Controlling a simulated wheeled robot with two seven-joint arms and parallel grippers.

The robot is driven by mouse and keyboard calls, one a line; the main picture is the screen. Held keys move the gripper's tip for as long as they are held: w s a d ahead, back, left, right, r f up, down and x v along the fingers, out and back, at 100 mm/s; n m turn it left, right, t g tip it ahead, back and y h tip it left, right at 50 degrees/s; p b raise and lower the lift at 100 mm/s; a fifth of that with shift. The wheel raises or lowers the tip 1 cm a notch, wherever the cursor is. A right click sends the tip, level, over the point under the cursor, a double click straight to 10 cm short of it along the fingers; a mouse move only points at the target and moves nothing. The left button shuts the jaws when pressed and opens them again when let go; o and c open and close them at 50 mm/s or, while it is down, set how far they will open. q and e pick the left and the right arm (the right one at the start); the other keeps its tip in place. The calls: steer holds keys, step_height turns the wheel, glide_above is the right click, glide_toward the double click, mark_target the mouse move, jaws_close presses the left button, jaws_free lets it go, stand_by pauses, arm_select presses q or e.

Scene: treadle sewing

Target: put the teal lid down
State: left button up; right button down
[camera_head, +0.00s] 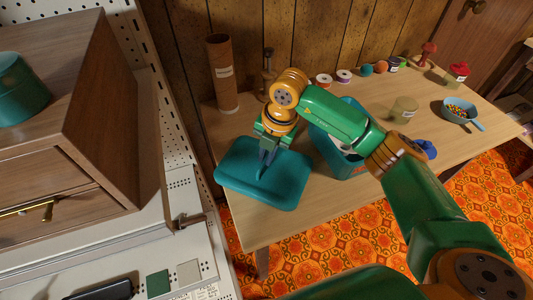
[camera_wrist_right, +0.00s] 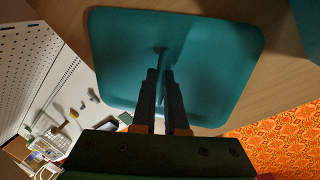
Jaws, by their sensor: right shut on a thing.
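The teal lid (camera_head: 240,177) is a flat rounded rectangle at the table's left end. My right gripper (camera_head: 266,165) is above it, shut on the lid's raised handle; the wrist view shows the two fingers (camera_wrist_right: 168,85) on either side of the handle, with the lid (camera_wrist_right: 215,55) filling the upper part. The lid looks roughly level, close over the wooden table (camera_head: 240,225); I cannot tell whether it touches the top. A teal box (camera_head: 325,147) stands just right of the lid, partly hidden by my right arm. My left gripper is not in view.
A cardboard tube (camera_head: 222,75) stands behind the lid. A translucent cup (camera_head: 403,110), a blue pan of beads (camera_head: 459,112) and several spools are farther right. A wooden cabinet (camera_head: 100,110) and pegboard surface stand left. The table's front edge is close to the lid.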

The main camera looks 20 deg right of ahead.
mark_target(275, 168)
steer(key=c, duration=1)
jaws_free()
steer(key=shift+o, duration=0.2)
step_height(275, 168, up, 12)
steer(key=s+d, duration=0.1)
steer(key=shift+s+d, duration=0.3)
steer(key=shift+d, duration=0.05)
